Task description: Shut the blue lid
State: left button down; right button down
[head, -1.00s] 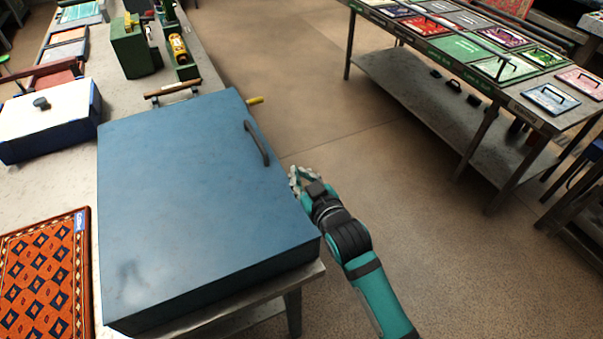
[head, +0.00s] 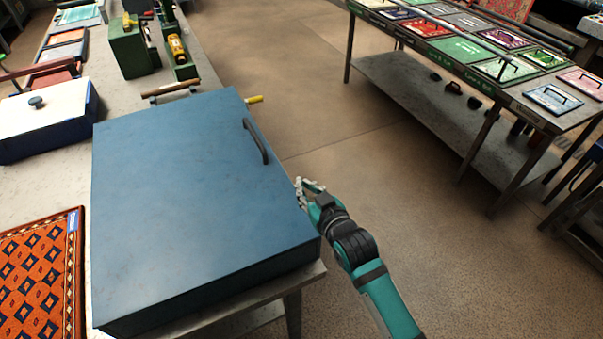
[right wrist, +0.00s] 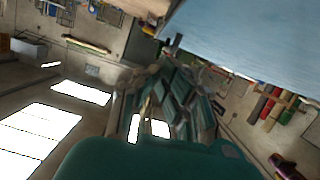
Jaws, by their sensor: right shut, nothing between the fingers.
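The blue lid (head: 185,190) is a broad flat panel with a dark bar handle (head: 256,142) near its right edge. It lies over the blue box at the table's edge and looks level or nearly so; I cannot tell whether a gap remains under it. My right gripper (head: 308,188) is just to the right of the lid's right edge, below the handle in the picture, shut and empty. In the right wrist view the gripper fingers (right wrist: 172,95) are in the middle, and the blue surface (right wrist: 250,35) fills the upper right. My left gripper is not in view.
A white-topped blue box (head: 45,115) and an orange patterned rug (head: 40,270) lie left of the lid. Green equipment (head: 133,48) stands behind. Open floor (head: 370,160) lies to the right, before a second table (head: 470,60) with several panels.

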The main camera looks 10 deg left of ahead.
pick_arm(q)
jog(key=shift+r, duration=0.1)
pick_arm(e)
jog(key=shift+r, duration=0.15)
